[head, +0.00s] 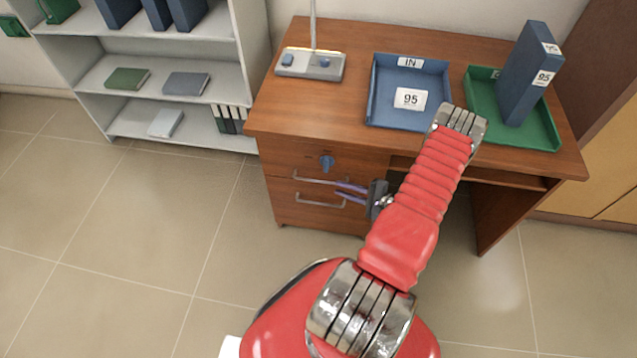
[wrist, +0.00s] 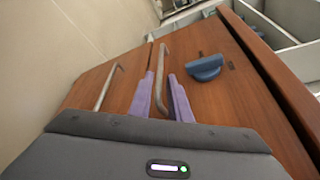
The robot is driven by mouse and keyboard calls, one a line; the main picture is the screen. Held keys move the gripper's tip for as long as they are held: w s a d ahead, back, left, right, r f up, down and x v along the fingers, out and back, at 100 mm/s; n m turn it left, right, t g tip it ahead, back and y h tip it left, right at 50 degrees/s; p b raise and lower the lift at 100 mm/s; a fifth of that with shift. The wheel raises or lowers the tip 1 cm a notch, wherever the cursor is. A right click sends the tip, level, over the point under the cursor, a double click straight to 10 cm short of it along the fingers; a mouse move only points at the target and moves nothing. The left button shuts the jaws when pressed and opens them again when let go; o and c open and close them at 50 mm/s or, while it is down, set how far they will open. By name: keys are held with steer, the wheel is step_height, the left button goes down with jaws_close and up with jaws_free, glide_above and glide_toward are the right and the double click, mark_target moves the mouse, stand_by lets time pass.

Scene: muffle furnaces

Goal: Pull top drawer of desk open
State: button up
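The wooden desk (head: 290,115) has a drawer unit on its left side. The top drawer (head: 285,160) looks closed, with a blue key-like knob (head: 327,162) and a metal bar handle (head: 312,180). A second handle (head: 315,203) sits on the drawer below. My gripper (head: 351,192) is at the drawer front, coming in from the right. In the wrist view, its purple fingers (wrist: 161,97) are apart, one on each side of the top handle (wrist: 163,70). A gap shows beside the handle, so it is not clamped. The knob (wrist: 205,67) is right of the fingers.
On the desk are a blue tray (head: 375,100), a green tray (head: 545,135) with a blue binder (head: 528,75), and a lamp base (head: 310,64). A grey shelf (head: 90,80) stands at left. The floor (head: 130,230) before the drawers and to the left is clear.

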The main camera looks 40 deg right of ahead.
mark_target(319, 182)
steer(key=x, duration=0.9)
steer(key=shift+w+a+f, duration=0.1)
steer(key=shift+w+a, duration=0.05)
steer(key=shift+w, duration=0.25)
jaws_close()
steer(key=shift+s+a+f, duration=0.1)
steer(key=shift+a, duration=0.1)
steer(key=shift+s, duration=0.15)
